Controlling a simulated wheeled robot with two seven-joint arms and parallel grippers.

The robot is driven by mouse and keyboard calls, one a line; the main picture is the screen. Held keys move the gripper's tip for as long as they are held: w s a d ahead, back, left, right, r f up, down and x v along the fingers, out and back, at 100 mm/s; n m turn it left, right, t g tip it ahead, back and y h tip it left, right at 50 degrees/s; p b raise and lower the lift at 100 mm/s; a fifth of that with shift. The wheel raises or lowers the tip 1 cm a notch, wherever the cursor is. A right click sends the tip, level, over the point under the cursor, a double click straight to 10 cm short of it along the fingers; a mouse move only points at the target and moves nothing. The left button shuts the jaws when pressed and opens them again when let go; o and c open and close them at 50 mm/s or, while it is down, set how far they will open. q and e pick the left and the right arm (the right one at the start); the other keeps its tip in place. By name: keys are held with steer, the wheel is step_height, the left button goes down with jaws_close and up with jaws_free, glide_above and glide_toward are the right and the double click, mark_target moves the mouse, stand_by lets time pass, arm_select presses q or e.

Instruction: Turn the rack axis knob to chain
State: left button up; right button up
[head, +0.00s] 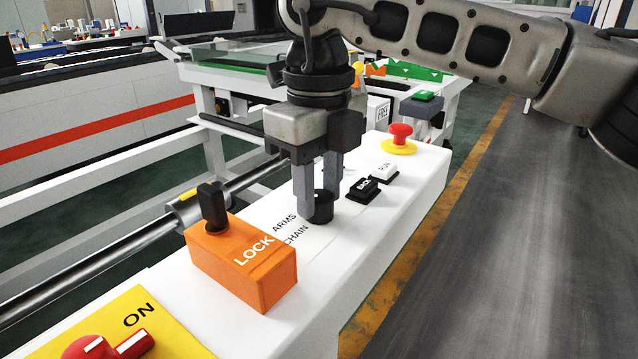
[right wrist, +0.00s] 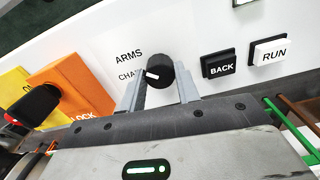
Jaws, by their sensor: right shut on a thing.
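The rack axis knob (head: 325,206) is a round black knob on the white panel, partly hidden by my fingers in the head view. In the right wrist view the knob (right wrist: 164,70) shows a white pointer mark on its left side, facing the CHAIN label (right wrist: 130,75). The ARMS label (right wrist: 128,58) is printed just above CHAIN. My right gripper (head: 317,203) comes down from above with its two grey fingers on either side of the knob, shut on it. My left gripper is not in view.
An orange LOCK block (head: 245,262) with a black lever stands left of the knob. A black BACK button (head: 363,190), a white RUN button (head: 384,172) and a red mushroom button (head: 400,135) lie to the right. A yellow ON plate (head: 165,330) is at lower left.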

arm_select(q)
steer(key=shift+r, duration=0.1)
arm_select(e)
steer(key=n+p, duration=0.1)
steer(key=n, duration=0.1)
steer(key=shift+r+n, duration=0.1)
steer(key=shift+n, duration=0.3)
steer(key=n, duration=0.3)
steer(key=shift+p, duration=0.4)
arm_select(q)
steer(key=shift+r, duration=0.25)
arm_select(e)
steer(key=shift+n, duration=1)
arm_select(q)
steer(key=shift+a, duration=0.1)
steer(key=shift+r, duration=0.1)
arm_select(e)
steer(key=o, duration=1)
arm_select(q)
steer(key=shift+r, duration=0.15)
